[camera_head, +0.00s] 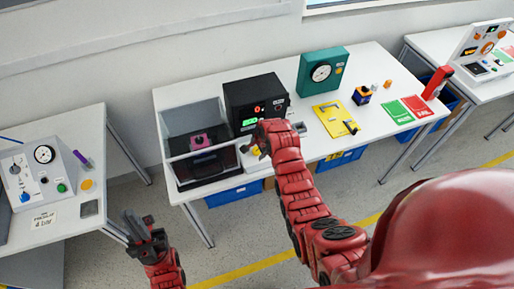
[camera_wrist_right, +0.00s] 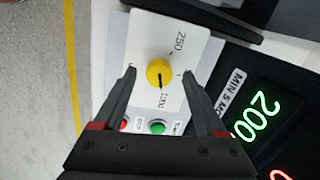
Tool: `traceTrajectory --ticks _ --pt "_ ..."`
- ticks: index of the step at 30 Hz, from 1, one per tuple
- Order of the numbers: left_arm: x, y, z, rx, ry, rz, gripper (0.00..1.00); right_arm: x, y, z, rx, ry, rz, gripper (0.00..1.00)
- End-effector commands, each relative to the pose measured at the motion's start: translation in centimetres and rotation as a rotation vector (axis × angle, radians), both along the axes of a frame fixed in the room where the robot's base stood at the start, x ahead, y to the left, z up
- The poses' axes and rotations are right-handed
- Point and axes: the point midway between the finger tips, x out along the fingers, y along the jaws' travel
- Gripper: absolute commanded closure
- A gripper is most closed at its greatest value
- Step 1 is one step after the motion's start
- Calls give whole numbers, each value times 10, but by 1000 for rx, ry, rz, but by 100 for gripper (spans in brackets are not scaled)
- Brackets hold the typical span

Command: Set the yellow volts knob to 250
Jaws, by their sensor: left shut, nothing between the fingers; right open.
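The yellow knob (camera_wrist_right: 159,73) sits on a white dial plate (camera_wrist_right: 196,38) in the right wrist view. "250" is printed above right of it and what looks like "1000" just below it. The knob's dark pointer line points down, toward the lower number. My right gripper (camera_head: 254,150) is open, with its fingertips on either side of the knob; contact cannot be told. My left gripper (camera_head: 146,232) is shut and empty, away from the dial.
A red button (camera_wrist_right: 124,124) and a green button (camera_wrist_right: 157,127) lie close below the dial. A clear-walled bin (camera_head: 200,158) stands left of the meter. A green gauge box (camera_head: 322,72) and a yellow plate (camera_head: 335,118) are to its right.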

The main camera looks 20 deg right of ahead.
Motion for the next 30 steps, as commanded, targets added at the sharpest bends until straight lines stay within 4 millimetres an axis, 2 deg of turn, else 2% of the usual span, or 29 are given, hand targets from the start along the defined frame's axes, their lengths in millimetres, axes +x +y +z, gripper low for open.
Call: traceTrajectory --ticks 5,15,27,30 --pt "0 0 4 0 0 0 100 2 1 -9 0 4 0 26" --pt "0 0 4 0 0 0 100 3 1 -10 0 0 1 26" --pt "0 0 4 0 0 0 100 3 1 -10 0 1 0 98" --pt "0 0 4 0 0 0 100 3 1 -10 0 1 0 100"
